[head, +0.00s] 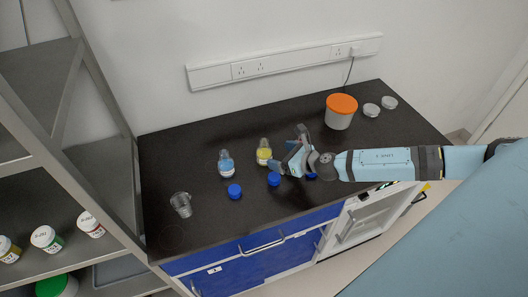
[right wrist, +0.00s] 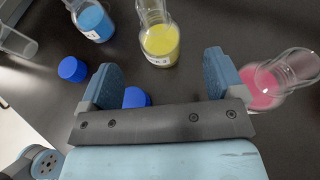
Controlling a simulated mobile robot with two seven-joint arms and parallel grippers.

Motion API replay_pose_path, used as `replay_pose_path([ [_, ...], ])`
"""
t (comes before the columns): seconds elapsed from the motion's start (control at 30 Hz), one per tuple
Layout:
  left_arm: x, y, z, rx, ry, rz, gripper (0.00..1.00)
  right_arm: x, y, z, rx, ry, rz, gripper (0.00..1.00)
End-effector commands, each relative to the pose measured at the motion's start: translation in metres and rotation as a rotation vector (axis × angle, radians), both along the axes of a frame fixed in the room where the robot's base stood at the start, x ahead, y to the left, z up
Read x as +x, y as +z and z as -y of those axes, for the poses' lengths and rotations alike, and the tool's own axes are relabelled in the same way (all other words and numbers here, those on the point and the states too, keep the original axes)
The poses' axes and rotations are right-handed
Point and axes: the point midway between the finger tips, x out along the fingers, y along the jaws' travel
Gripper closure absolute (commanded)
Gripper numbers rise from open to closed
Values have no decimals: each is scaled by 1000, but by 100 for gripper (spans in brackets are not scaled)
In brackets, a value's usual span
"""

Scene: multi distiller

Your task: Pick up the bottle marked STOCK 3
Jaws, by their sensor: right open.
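Three small clear bottles stand on the dark bench. One holds blue liquid (head: 226,163), one yellow liquid (head: 264,152), and one pink liquid (right wrist: 262,88). Their labels are too small to read, so I cannot tell which is STOCK 3. My right gripper (head: 293,157) is open and empty, low over the bench beside the yellow bottle. In the right wrist view the yellow bottle (right wrist: 160,40) stands ahead of the open fingers (right wrist: 161,62). The pink bottle is beside the right finger, and the blue bottle (right wrist: 92,22) is beyond the left. In the head view the gripper mostly hides the pink bottle.
Blue caps (head: 234,191) lie in front of the bottles, one (right wrist: 136,97) close under my gripper. A clear beaker (head: 181,205) stands at left. An orange-lidded tub (head: 340,112) and round dishes (head: 371,110) stand at back right. A shelf rack (head: 105,165) holds several white-capped jars (head: 46,238).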

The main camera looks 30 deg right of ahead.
Motion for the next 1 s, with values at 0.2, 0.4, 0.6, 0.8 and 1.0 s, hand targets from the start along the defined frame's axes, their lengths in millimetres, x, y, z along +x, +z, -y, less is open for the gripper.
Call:
replay_pose_path([
  [0.2,0,5,1,-1,1,1,100,26,-10,-8,3,-2,0,12],
  [0.4,0,8,1,-1,1,0,100,39,-16,-15,5,-1,-1,12],
  [0.6,0,12,1,-2,2,2,100,65,-29,-23,5,-2,0,12],
  [0.8,0,12,0,0,4,3,100,73,-33,-25,3,-1,-1,12],
  [1.0,0,12,-1,1,5,2,100,72,-33,-25,4,-2,-1,26],
])
